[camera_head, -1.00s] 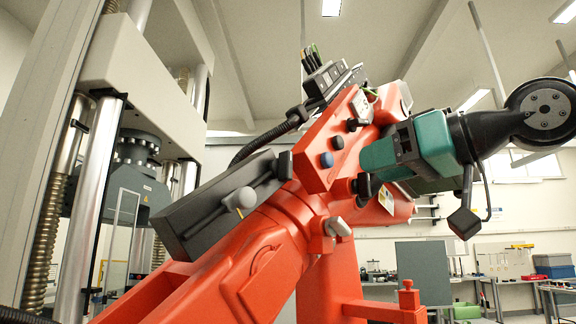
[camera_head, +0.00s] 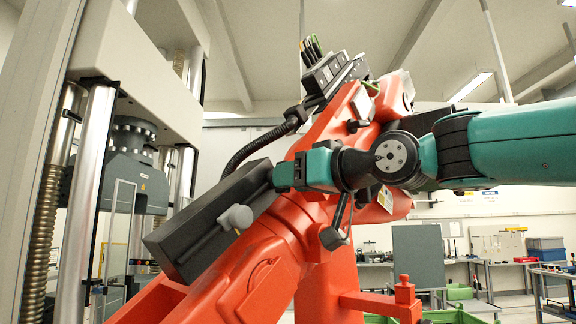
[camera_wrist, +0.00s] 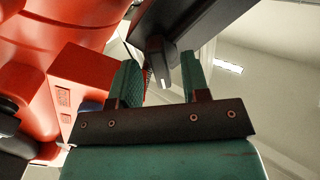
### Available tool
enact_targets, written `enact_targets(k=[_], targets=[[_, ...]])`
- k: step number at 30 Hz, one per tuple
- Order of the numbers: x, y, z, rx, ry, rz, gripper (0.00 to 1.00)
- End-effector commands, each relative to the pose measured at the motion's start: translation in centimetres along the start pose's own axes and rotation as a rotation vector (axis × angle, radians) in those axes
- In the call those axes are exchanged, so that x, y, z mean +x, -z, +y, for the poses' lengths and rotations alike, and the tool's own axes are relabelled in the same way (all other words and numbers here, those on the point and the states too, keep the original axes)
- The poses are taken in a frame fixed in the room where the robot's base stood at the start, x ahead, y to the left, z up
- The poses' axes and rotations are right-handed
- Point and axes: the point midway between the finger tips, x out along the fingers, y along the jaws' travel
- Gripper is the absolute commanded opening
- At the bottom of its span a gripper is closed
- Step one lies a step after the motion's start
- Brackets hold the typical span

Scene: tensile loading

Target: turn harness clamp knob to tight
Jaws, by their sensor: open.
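A dark grey clamp box (camera_head: 185,232) is fixed along the sloping orange arm; its dark edge crosses the top of the wrist view (camera_wrist: 205,20). In the wrist view, my gripper (camera_wrist: 160,78) is open. A dark knob (camera_wrist: 157,60) with a small white mark shows between its two fingers, apparently not gripped. How deep it sits between them is unclear.
The large orange arm (camera_head: 265,250) fills the middle, close beside my gripper. Cables and a connector block (camera_head: 335,72) stand above. A testing frame with a steel column (camera_head: 90,190) is at the left. Benches (camera_head: 480,265) are far back at right.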

Motion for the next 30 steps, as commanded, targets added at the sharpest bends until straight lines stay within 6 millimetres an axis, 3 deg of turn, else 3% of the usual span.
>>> enact_targets(k=[4, 13, 14, 19, 30], targets=[[1.19, 0.09, -0.03, 0.001, 0.000, -0.001, 0.43], [1.44, -0.08, 0.00, 0.000, -0.001, 0.000, 0.43], [1.43, -0.08, 0.00, 0.000, -0.001, 0.000, 0.40], [1.41, -0.06, 0.01, 0.000, -0.001, 0.000, 0.01], [1.40, -0.07, -0.01, 0.036, 0.000, 0.000, 0.00]])
